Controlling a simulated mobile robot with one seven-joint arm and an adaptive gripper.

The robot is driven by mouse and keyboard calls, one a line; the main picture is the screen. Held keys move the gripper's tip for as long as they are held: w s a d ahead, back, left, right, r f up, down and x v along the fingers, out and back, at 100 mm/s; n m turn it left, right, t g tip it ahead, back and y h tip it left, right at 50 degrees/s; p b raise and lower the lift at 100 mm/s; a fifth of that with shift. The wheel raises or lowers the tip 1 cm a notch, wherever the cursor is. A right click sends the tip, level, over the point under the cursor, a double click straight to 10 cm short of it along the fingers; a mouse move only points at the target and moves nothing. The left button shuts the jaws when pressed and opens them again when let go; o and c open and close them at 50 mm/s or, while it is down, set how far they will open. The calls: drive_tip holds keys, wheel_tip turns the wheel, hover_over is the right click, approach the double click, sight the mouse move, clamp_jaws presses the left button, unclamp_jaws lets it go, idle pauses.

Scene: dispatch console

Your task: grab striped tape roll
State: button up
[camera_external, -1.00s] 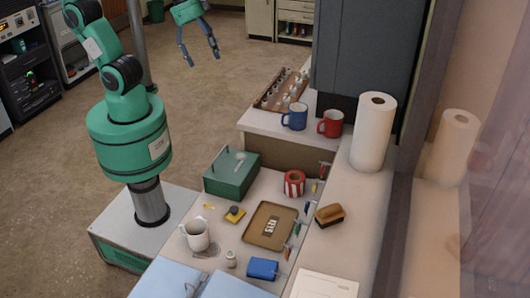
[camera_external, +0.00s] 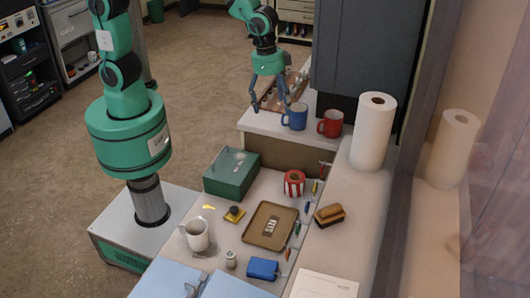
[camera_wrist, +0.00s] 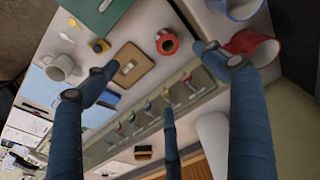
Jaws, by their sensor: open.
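The red-and-white striped tape roll (camera_external: 294,184) stands on the desk between the green box and the row of small coloured levers. In the wrist view the roll (camera_wrist: 167,42) shows near the top middle, between the spread fingers in the picture. My gripper (camera_external: 271,103) is open and empty. In the external view it hangs beside the blue mug (camera_external: 295,117), above the raised shelf, behind and apart from the roll. Its blue fingers (camera_wrist: 160,78) are spread wide in the wrist view.
A red mug (camera_external: 330,123) and a paper towel roll (camera_external: 372,135) stand to the right. The green box (camera_external: 232,174) is left of the roll. A brown tray (camera_external: 254,236) lies in front. A rack of several small items (camera_external: 297,79) sits behind my gripper.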

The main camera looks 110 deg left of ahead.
drive_tip(key=g+p, duration=0.1)
drive_tip(key=g, duration=0.1)
approach(294, 183)
drive_tip(key=s+a+r, duration=0.1)
drive_tip(key=a, duration=0.3)
drive_tip(key=shift+d+f, duration=0.15)
drive_tip(key=shift+d, duration=0.05)
drive_tip(key=shift+f, duration=0.15)
drive_tip(key=shift+f+b, duration=0.5)
drive_tip(key=shift+f, duration=3.65)
drive_tip(key=shift+d+f+b, duration=0.1)
drive_tip(key=shift+f+b, duration=0.5)
drive_tip(key=shift+f, duration=1.95)
drive_tip(key=c, duration=1.5)
